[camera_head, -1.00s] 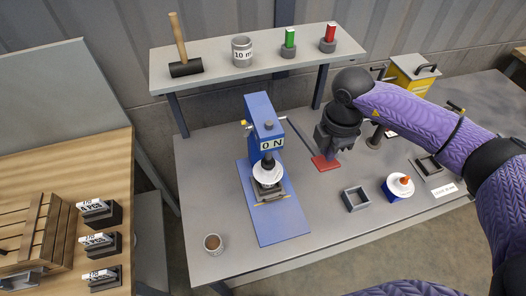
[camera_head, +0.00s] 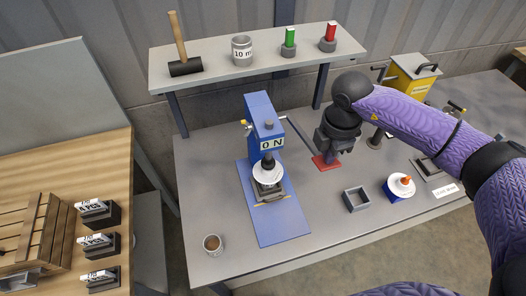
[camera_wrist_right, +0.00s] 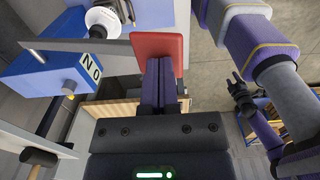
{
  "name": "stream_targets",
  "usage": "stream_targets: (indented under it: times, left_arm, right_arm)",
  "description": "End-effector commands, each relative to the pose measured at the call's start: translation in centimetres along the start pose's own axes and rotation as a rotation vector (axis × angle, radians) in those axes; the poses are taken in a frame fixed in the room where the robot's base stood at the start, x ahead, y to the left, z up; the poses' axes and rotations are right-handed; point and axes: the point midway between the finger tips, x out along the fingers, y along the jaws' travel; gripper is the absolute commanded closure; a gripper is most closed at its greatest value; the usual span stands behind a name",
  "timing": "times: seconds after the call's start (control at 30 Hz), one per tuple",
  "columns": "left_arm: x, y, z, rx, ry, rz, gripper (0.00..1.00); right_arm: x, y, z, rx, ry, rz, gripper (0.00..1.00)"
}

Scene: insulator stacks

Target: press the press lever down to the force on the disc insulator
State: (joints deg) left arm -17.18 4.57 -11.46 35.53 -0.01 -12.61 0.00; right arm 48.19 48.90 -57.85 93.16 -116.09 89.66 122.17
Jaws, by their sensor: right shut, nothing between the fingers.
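The blue press (camera_head: 262,120) stands on its blue base plate, and its display (camera_head: 272,145) reads 0 N. The white disc insulator (camera_head: 267,174) sits under the dark press ram; it also shows in the right wrist view (camera_wrist_right: 103,19). The grey press lever (camera_head: 299,131) slopes right to a red pad (camera_head: 325,163). My right gripper (camera_head: 328,154) is shut and empty, its fingertips at the pad. In the right wrist view the fingers (camera_wrist_right: 161,62) overlap the red pad (camera_wrist_right: 158,46); contact is unclear. A small dark claw-like end there may be my left gripper.
An open grey square holder (camera_head: 356,199) and a blue stand with a white disc and orange tip (camera_head: 401,186) are on the right. A cup (camera_head: 213,244) stands front left. The shelf (camera_head: 210,73) holds a mallet, a can, and green and red pieces.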

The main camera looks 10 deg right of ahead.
Motion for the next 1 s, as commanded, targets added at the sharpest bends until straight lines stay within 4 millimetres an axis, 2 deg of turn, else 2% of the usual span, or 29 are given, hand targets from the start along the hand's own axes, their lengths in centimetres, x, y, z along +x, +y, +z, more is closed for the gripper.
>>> stream_targets:
  times: [1.0]
  left_arm:
    - [0.6, 0.0, 0.1, 0.000, -0.001, 0.000, 0.41]
  right_arm:
    - [1.2, -0.2, 0.0, 0.000, -0.001, 0.000, 1.00]
